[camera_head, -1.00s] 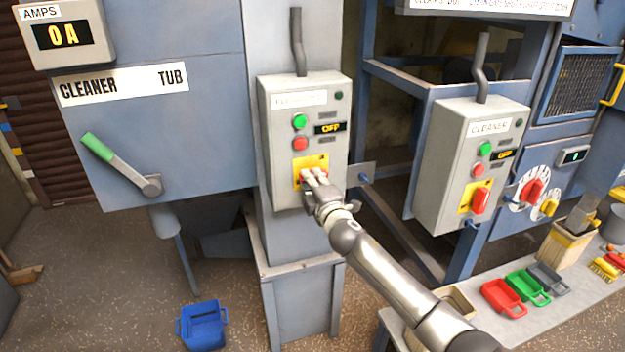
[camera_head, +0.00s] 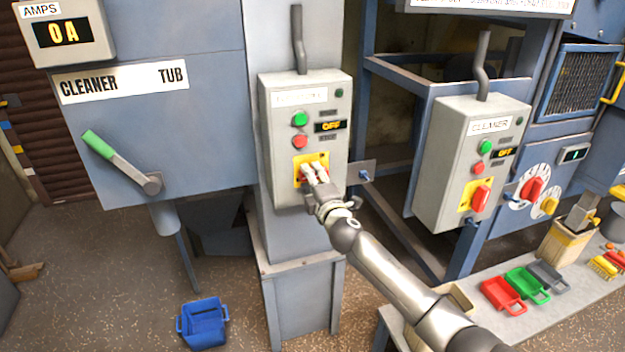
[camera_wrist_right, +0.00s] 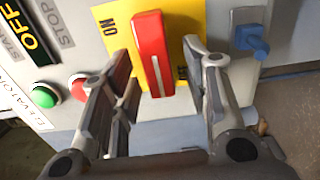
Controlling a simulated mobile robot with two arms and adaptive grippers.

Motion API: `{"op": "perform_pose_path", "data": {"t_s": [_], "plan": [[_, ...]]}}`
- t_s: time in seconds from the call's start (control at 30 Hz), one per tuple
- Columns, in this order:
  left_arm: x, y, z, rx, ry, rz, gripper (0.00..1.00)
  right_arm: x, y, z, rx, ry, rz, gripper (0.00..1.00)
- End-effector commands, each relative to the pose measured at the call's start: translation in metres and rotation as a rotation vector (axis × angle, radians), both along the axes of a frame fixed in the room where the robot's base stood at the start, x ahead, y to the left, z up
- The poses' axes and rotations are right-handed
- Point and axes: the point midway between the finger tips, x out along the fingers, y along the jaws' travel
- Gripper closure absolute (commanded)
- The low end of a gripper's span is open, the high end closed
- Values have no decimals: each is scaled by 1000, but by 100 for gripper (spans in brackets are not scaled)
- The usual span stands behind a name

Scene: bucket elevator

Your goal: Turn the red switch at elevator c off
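The grey elevator control box (camera_head: 283,146) stands in the middle of the head view, its white label too small to read there. Its display (camera_head: 330,126) reads OFF. The red switch (camera_wrist_right: 152,52) sits on a yellow plate (camera_wrist_right: 112,12) and is upright in the right wrist view, with "ON" printed to its left; the marking to its right is partly hidden. My right gripper (camera_head: 315,174) is at this switch. In the wrist view its fingers (camera_wrist_right: 160,62) are open, one on each side of the switch, with gaps visible. My left gripper is not in view.
A similar cleaner box (camera_head: 462,165) with its own red switch stands at the right. A blue padlock-like part (camera_wrist_right: 252,40) sticks out beside the yellow plate. A bench (camera_head: 540,322) with small bins is at lower right; a blue bucket (camera_head: 202,326) is on the floor.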

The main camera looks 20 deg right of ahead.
Motion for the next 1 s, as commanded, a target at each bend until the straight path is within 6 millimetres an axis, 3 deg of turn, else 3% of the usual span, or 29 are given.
{"op": "perform_pose_path", "data": {"t_s": [0.37,1.0], "plan": [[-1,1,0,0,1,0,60,-9,-1,0,2,0,0,57],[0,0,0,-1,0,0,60,-104,-4,-1,0,1,1,57]]}}
